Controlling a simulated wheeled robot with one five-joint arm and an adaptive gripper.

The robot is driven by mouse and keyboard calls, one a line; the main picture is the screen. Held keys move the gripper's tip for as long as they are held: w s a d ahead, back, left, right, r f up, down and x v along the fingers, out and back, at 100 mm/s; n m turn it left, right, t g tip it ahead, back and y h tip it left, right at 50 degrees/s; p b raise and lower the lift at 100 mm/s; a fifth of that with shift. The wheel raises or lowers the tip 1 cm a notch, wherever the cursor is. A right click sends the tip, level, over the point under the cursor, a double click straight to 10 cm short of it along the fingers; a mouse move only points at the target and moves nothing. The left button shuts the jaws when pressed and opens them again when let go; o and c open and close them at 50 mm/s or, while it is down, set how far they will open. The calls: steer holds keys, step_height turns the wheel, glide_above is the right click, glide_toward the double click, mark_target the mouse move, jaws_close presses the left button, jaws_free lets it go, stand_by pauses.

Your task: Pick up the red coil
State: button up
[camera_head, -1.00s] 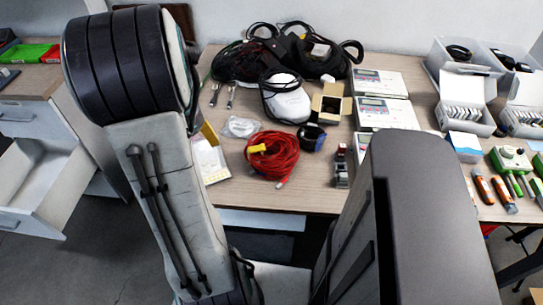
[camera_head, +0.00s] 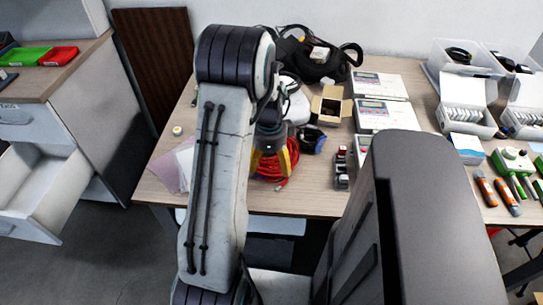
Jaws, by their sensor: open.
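The red coil (camera_head: 270,171), a bundle of red cable, lies on the wooden table, partly hidden behind my arm and gripper. My gripper (camera_head: 274,162) is over the coil, with its yellow fingers spread apart, one at each side of the coil's visible middle. The fingers look open, and the coil shows between and below them. Whether the fingertips touch the cable or the table cannot be told. The cable's loose end (camera_head: 281,185) sticks out toward the table's front edge.
A dark blue roll (camera_head: 312,139) sits close to the right of my gripper. An open cardboard box (camera_head: 331,105) and a white device (camera_head: 297,105) stand behind. Small dark-and-red parts (camera_head: 341,168) lie to the right. Some bare table (camera_head: 322,190) shows in front.

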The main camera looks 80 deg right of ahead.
mark_target(270, 171)
steer(key=shift+d+f, duration=0.1)
steer(key=shift+f, duration=2.2)
steer(key=shift+c, duration=0.3)
steer(key=c, duration=1.4)
